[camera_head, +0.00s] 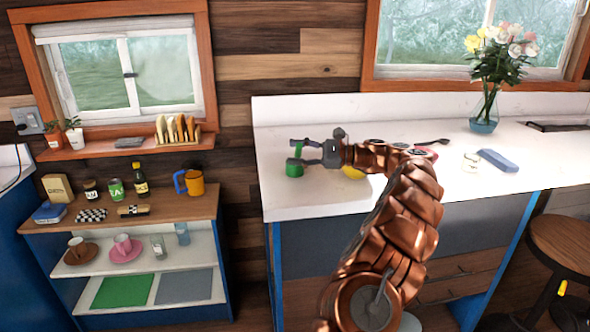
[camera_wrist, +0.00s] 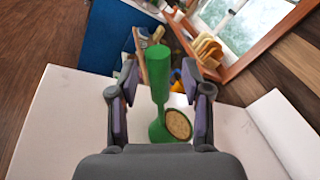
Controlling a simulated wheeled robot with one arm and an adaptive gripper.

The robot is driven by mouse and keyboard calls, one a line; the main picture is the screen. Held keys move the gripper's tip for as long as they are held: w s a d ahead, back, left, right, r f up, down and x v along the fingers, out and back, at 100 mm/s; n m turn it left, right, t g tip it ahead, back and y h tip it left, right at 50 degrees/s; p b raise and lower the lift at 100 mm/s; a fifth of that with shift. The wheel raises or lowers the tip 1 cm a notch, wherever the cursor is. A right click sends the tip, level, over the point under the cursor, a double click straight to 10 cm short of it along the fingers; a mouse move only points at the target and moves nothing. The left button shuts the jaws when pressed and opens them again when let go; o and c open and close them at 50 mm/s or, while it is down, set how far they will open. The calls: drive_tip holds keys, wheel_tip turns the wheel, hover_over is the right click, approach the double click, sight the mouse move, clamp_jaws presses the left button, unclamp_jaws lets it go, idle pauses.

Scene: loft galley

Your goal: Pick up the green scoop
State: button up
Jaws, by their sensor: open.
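The green scoop (camera_head: 294,168) is at the left end of the white counter, by the fingertips of my gripper (camera_head: 303,152). In the wrist view, the green scoop (camera_wrist: 159,85) lies in the space between the two fingers of my gripper (camera_wrist: 160,78). The fingers are open, with a visible gap on both sides of the scoop. A round tan face shows beside the scoop's lower part; I cannot tell whether it belongs to the scoop.
A yellow object (camera_head: 353,173) is partly hidden behind my arm. A dark spoon-like item (camera_head: 432,142), a blue-grey block (camera_head: 497,160) and a flower vase (camera_head: 484,110) are farther right. The counter's left edge is close to the scoop. A shelf unit (camera_head: 120,215) stands left, beyond a gap.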

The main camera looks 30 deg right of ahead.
drive_tip(key=shift+c, duration=0.2)
clamp_jaws()
idle(0.4)
